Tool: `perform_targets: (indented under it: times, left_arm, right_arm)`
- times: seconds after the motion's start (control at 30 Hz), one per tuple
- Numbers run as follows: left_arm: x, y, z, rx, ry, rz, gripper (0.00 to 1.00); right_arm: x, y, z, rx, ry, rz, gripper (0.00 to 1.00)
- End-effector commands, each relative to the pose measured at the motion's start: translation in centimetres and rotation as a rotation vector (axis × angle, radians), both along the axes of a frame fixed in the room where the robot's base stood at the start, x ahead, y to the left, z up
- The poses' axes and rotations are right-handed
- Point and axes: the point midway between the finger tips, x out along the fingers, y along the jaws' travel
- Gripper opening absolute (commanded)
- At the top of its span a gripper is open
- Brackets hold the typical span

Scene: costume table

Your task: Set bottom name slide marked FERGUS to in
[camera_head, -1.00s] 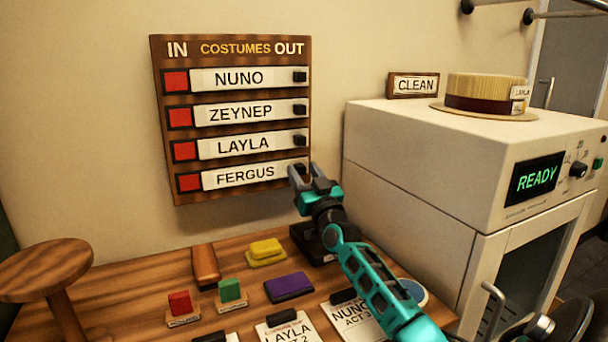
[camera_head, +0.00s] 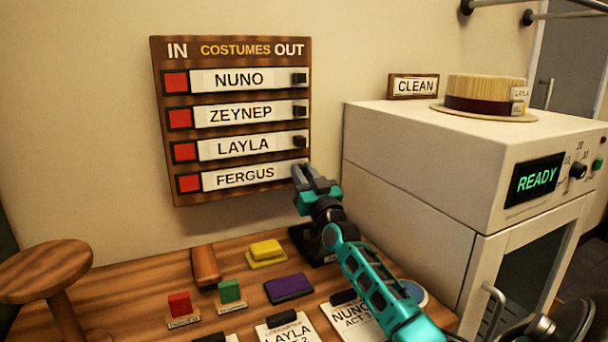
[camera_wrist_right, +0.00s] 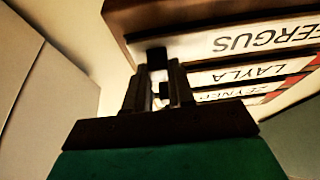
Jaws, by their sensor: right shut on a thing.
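The name board (camera_head: 232,192) hangs on the wall with IN at left and OUT at right. The bottom slide FERGUS (camera_head: 245,175) is at the OUT end, with a red square (camera_head: 189,183) showing at its left. It also shows upside down in the right wrist view (camera_wrist_right: 240,43). My right gripper (camera_head: 304,172) is at the slide's right end, shut on its black knob (camera_wrist_right: 156,58). In the head view the fingers hide this knob. My left gripper is not in view.
Slides NUNO (camera_head: 240,79), ZEYNEP (camera_head: 240,114) and LAYLA (camera_head: 243,147) sit above, also at OUT with red at left. A white machine (camera_head: 410,160) stands close right of my gripper. The table below holds stamps, pads and cards.

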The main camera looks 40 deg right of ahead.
Motion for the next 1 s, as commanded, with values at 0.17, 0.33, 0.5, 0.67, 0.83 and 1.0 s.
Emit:
perform_targets:
  times: [0.17, 0.33, 0.5, 0.67, 0.83, 1.0]
  left_arm:
    - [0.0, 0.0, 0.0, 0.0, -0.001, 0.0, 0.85]
    - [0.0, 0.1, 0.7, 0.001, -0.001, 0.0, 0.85]
    - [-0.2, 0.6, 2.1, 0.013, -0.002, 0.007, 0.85]
    - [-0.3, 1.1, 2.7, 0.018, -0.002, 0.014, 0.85]
    - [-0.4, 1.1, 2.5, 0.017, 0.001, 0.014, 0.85]
    - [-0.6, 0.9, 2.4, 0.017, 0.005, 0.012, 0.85]
  right_arm:
    - [0.0, 0.0, 0.0, 0.0, 0.0, 0.0, 0.0]
    - [0.2, 0.7, 0.2, 0.002, 0.0, 0.001, 0.0]
    - [1.1, 3.4, 0.4, 0.007, 0.001, 0.003, 0.0]
    - [1.7, 5.3, 0.2, 0.004, 0.001, 0.002, 0.0]
    - [1.8, 5.7, 0.0, 0.001, 0.001, 0.003, 0.0]
    - [1.8, 5.8, -0.1, 0.001, 0.001, 0.005, 0.0]
